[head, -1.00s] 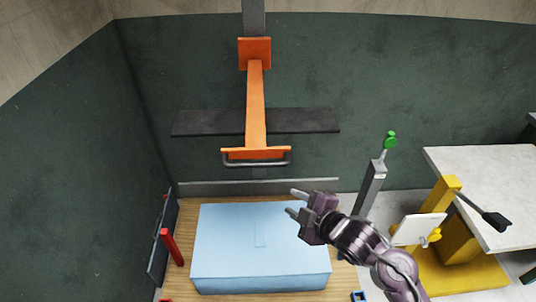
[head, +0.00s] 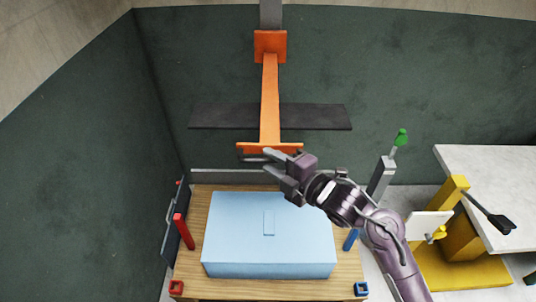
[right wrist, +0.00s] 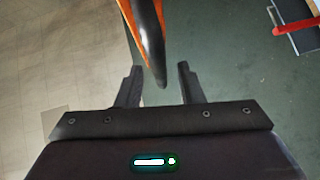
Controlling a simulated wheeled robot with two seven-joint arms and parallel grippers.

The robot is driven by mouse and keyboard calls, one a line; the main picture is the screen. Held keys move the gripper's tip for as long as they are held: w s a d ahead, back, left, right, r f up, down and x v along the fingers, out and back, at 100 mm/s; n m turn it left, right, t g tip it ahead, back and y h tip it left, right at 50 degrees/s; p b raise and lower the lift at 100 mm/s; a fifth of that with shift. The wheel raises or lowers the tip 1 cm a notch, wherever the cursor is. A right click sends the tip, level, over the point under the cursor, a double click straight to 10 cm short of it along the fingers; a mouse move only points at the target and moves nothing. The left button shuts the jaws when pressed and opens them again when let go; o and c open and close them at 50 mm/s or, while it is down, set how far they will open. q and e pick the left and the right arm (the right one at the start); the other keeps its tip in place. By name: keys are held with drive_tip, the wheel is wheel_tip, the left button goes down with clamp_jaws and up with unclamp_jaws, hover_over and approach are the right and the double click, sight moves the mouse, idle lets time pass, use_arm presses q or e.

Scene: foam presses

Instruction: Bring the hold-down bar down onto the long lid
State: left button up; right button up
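The orange hold-down bar (head: 270,95) is raised, reaching from an upright post above a light blue box-like block (head: 240,235), whose top has a small raised rectangle. I cannot tell whether this block's top is the long lid. The bar's front end carries a grey handle (head: 252,158). My right gripper (head: 268,160) is at the right part of this handle. In the right wrist view its fingers (right wrist: 158,84) are apart, with the dark handle end (right wrist: 150,45) between them. No grip shows. My left gripper is not in view.
A dark flat strip (head: 325,116) lies behind the orange bar. A red post (head: 183,231) stands left of the block and a blue post (head: 351,239) right. A green-knobbed lever (head: 401,138) and a yellow press (head: 455,240) stand to the right.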

drive_tip(key=shift+x, duration=0.9)
drive_tip(key=shift+c, duration=0.4)
clamp_jaws()
